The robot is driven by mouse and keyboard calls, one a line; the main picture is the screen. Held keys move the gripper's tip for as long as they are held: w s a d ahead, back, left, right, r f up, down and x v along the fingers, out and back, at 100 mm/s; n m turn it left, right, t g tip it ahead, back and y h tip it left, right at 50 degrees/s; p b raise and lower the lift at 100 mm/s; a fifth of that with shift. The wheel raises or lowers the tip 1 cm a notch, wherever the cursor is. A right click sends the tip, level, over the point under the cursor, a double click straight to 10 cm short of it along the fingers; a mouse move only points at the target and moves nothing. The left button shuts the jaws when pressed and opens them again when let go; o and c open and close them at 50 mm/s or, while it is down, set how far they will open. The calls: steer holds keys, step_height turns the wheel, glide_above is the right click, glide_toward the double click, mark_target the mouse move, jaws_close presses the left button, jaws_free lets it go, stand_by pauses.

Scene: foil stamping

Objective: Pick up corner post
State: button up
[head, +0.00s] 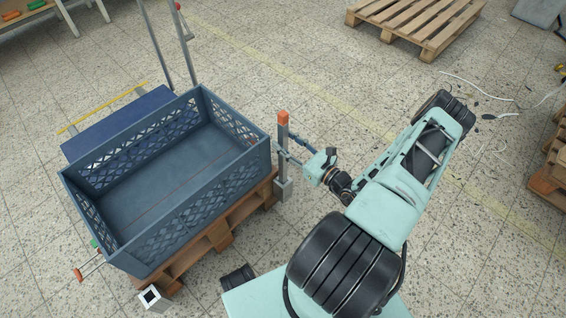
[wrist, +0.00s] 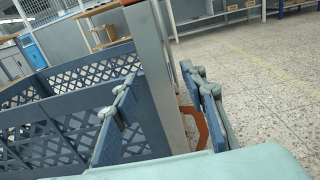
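The corner post (head: 283,160) is a slim grey upright with an orange cap, at the right corner of the blue crate (head: 205,212). Its foot is in a grey block beside the pallet. In the wrist view the post (wrist: 157,75) runs from top to bottom between my two fingers. My gripper (head: 285,147) is at the upper part of the post. It looks open, with a finger on each side and small gaps to the post. The post's top is cut off in the wrist view.
The empty lattice-walled crate stands on a wooden pallet (head: 222,236) just left of my gripper. An empty square socket (head: 152,297) is at the front corner. Another pallet (head: 420,22) lies at the back. Tiled floor right of the post is mostly clear.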

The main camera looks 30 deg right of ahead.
steer(key=shift+w+a, duration=0.25)
steer(key=shift+w, duration=0.45)
steer(key=shift+c, duration=0.6)
jaws_close()
